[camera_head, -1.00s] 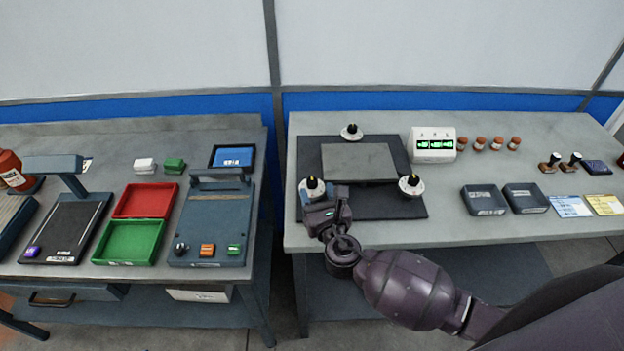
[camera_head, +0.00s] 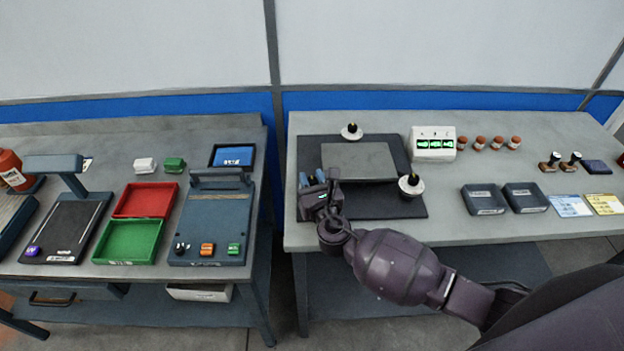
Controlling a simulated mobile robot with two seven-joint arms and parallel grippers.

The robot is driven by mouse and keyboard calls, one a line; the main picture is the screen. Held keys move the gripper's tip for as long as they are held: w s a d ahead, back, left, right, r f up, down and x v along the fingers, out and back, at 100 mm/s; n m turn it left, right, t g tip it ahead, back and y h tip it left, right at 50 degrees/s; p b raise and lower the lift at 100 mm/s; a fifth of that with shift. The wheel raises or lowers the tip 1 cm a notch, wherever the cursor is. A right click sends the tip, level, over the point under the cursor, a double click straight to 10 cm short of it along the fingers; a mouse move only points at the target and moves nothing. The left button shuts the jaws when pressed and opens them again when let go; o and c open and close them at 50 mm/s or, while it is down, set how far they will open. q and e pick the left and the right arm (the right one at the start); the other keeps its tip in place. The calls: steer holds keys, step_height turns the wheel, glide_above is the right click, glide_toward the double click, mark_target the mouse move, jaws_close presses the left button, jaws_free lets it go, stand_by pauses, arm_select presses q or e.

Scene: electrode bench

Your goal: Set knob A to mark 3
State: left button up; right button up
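Three round white dials with black, yellow-marked knobs belong to the dark plate (camera_head: 400,208) on the right bench. The back knob (camera_head: 352,130) and the right knob (camera_head: 411,184) are in plain view. The front-left knob is hidden behind my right gripper (camera_head: 312,180), which is over its place. Two bluish fingertips show with a gap between them; whether they touch the knob cannot be seen. I cannot read which knob is A, nor the marks. A white display box (camera_head: 433,144) with green lit digits stands behind; its digits are too small to read. My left gripper is not in view.
A grey raised slab (camera_head: 358,162) lies mid-plate, close to the gripper. Several small brown-capped jars (camera_head: 480,143), two dark trays (camera_head: 484,200) and stamps (camera_head: 550,162) stand to the right. The left bench holds red and green trays (camera_head: 130,240) and other devices.

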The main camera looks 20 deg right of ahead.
steer(key=shift+c, duration=0.6)
steer(key=shift+y, duration=0.4)
steer(key=shift+f+n+y, duration=0.1)
steer(key=shift+n+y, duration=0.2)
steer(key=shift+n, duration=0.2)
steer(key=n+y+b, duration=0.1)
steer(key=y, duration=0.2)
steer(key=shift+f+n+b, duration=0.1)
steer(key=shift+n+b, duration=0.25)
steer(key=shift+n, duration=0.05)
steer(key=n+g+y+b, duration=0.1)
steer(key=n+y+b, duration=0.1)
steer(key=y, duration=0.1)
steer(key=shift+f+g+y+b, duration=0.1)
steer(key=shift+g+y+b, duration=0.2)
steer(key=shift+b, duration=0.05)
steer(key=shift+n+g+y+b, duration=0.3)
steer(key=shift+n+y, duration=0.1)
steer(key=shift+n, duration=0.1)
steer(key=shift+r, duration=0.25)
